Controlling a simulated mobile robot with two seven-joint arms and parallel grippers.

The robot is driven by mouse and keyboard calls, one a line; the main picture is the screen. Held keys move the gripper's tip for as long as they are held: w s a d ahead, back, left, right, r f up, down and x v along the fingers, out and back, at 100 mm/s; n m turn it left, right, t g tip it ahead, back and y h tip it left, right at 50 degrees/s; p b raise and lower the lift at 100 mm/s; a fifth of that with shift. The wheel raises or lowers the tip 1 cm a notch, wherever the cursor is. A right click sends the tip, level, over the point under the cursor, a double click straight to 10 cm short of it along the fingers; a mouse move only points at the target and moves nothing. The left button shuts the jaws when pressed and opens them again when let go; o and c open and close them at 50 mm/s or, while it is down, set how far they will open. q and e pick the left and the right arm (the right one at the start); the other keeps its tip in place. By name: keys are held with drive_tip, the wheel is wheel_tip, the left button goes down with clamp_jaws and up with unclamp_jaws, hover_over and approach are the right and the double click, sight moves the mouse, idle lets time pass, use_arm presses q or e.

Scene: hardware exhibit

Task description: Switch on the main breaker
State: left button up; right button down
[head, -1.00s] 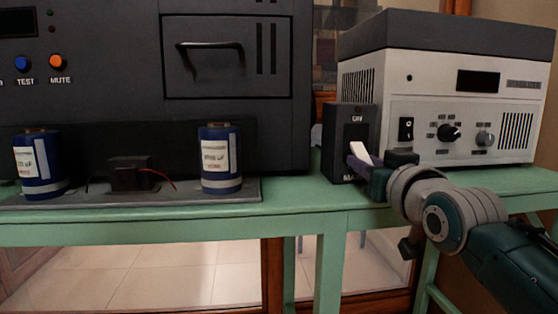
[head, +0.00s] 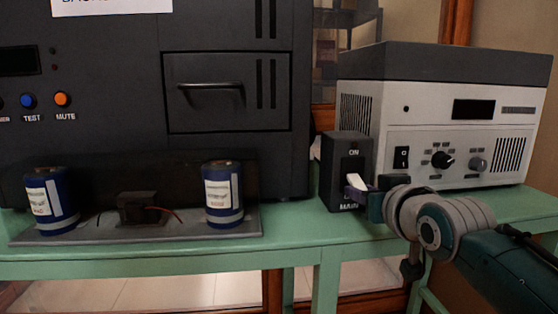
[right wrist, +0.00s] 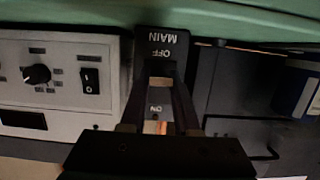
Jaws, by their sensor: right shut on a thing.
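The main breaker (head: 336,172) is a black upright box on the green table, with ON at the top and MAIN at the bottom of its face. Its white lever (head: 356,181) sticks out around the lower middle of the face. My right gripper (head: 362,190) is shut on the lever, reaching in from the right. In the right wrist view the breaker (right wrist: 165,42) appears upside down, with OFF and ON readable and the fingers (right wrist: 158,100) on both sides of the lever area. The lever's exact angle is hard to tell. My left gripper is not in view.
A grey and white power unit (head: 430,125) with knobs stands close to the right of the breaker. A large dark cabinet (head: 120,110) stands at left. A plate (head: 110,232) with two blue capacitors (head: 222,192) lies in front. The green table (head: 285,235) is narrow.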

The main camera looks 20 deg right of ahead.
sight(357, 181)
wheel_tip(357, 181, up, 4)
drive_tip(key=g+p, duration=0.2)
drive_tip(key=p, duration=0.3)
drive_tip(key=g+y+p, duration=0.1)
drive_tip(key=g+p, duration=0.2)
drive_tip(key=p, duration=0.2)
drive_tip(key=shift+w+f, duration=0.1)
drive_tip(key=shift+f, duration=0.1)
drive_tip(key=shift+w+r+g+y+p, duration=0.15)
drive_tip(key=shift+g+y+p, duration=0.15)
drive_tip(key=shift+g+p, duration=0.35)
drive_tip(key=shift+w+d+r+g+y, duration=0.1)
drive_tip(key=shift+r+g+y, duration=0.05)
drive_tip(key=shift+g, duration=0.55)
drive_tip(key=shift+w+r+g+y, duration=0.1)
drive_tip(key=shift+r+g+y, duration=0.05)
drive_tip(key=shift+g, duration=0.5)
drive_tip(key=shift+s, duration=0.1)
drive_tip(key=c, duration=0.6)
unclamp_jaws()
drive_tip(key=shift+c, duration=0.2)
